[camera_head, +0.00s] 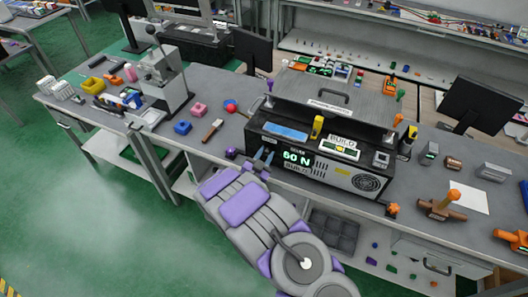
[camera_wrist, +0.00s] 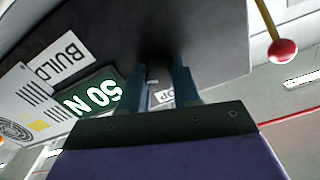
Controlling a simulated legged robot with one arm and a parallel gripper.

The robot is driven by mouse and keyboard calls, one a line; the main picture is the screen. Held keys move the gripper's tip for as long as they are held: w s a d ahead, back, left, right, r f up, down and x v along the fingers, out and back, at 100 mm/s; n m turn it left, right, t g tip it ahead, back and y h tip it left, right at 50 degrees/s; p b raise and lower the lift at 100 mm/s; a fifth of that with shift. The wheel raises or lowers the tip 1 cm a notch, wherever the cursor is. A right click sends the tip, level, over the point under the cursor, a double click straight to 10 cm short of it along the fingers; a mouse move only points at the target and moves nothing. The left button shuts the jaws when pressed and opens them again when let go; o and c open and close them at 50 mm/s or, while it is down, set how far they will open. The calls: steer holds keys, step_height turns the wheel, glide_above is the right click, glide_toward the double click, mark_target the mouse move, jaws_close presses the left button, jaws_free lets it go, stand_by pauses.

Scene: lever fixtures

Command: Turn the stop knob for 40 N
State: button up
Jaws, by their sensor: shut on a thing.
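The grey machine box (camera_head: 330,155) sits on the bench with its dark front panel towards me. My gripper (camera_head: 264,157) reaches the left end of the front panel. In the wrist view its two blue fingers (camera_wrist: 167,82) are closed around the stop knob, which is mostly hidden between them. Part of a label ending in "OP" shows beside the right finger.
A purple ball (camera_head: 231,153) is just left of my gripper. A lever press (camera_head: 165,75) stands at the left, with blue and pink blocks and a hammer (camera_head: 213,130) between. A red ball (camera_wrist: 283,50) shows in the wrist view.

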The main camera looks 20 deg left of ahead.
steer(key=n+p, duration=0.1)
steer(key=r+n+p, duration=0.1)
steer(key=n, duration=0.1)
steer(key=shift+w+a+n+p, duration=0.15)
steer(key=shift+n+p, duration=0.15)
steer(key=n+p, duration=0.1)
steer(key=n, duration=0.2)
steer(key=shift+a, duration=0.1)
steer(key=shift+n+p, duration=0.5)
steer(key=shift+n, duration=0.5)
steer(key=shift+a+r, duration=0.2)
steer(key=o, duration=0.8)
steer(key=shift+o, duration=1.3)
steer(key=shift+f+n, duration=0.3)
steer(key=shift+f, duration=0.15)
steer(key=shift+s+d+f, duration=0.1)
steer(key=shift+s+d, duration=0.05)
steer(key=shift+s, duration=0.3)
steer(key=s+a, duration=0.1)
steer(key=s, duration=1.5)
steer(key=shift+s+a, duration=0.2)
steer(key=shift+a, duration=0.15)
steer(key=shift+f, duration=0.1)
